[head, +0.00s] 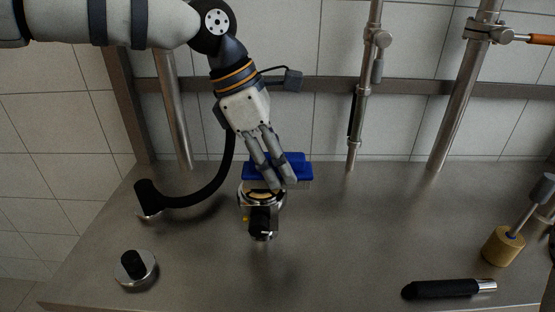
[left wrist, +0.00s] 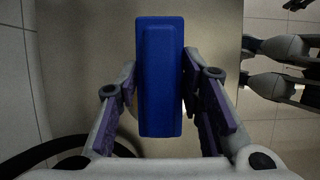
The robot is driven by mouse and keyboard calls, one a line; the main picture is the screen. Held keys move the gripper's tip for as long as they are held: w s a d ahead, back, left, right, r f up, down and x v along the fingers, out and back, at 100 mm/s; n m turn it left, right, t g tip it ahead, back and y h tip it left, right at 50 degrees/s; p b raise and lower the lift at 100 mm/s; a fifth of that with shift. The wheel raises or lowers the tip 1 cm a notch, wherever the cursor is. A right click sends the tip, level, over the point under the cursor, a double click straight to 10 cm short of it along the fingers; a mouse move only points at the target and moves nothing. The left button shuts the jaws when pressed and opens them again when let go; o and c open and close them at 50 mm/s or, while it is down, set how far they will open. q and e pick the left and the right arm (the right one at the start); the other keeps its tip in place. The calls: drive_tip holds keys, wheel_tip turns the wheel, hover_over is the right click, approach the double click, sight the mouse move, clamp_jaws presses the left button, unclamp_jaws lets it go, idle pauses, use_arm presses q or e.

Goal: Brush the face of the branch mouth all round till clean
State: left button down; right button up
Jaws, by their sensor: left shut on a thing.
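My left gripper (head: 278,184) reaches down from the top left and is shut on a blue brush (head: 294,162). In the left wrist view the brush's plain blue back (left wrist: 160,80) lies lengthwise between the two fingers. The brush is at the steel branch mouth (head: 262,198), a round ring with a pale band inside, standing above the bench. The brush and fingers hide the far part of the mouth. Whether the bristles touch the face, and how dirty it is, I cannot tell.
A black hose (head: 210,190) curves down left of the mouth. A round fitting with a black knob (head: 134,266) lies front left. Steel posts (head: 461,105) stand behind. The bench (head: 345,235) is clear right of the mouth.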

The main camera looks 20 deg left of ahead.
sight(247, 163)
use_arm(q)
drive_tip(key=shift+f, duration=0.65)
drive_tip(key=shift+w+a+f, duration=0.15)
drive_tip(key=shift+w+a, duration=0.85)
drive_tip(key=shift+w+a+b, duration=0.2)
drive_tip(key=shift+a+b, duration=0.05)
drive_tip(key=shift+b, duration=0.05)
use_arm(e)
drive_tip(key=shift+s+f, duration=0.4)
use_arm(q)
drive_tip(key=a, duration=0.1)
drive_tip(key=s+a+p, duration=0.1)
drive_tip(key=s, duration=0.1)
drive_tip(key=shift+a+r, duration=0.25)
drive_tip(key=shift+a, duration=0.15)
drive_tip(key=shift+a+f, duration=0.15)
drive_tip(key=shift+f, duration=0.1)
use_arm(e)
drive_tip(key=shift+w+r, duration=0.8)
drive_tip(key=shift+w, duration=0.05)
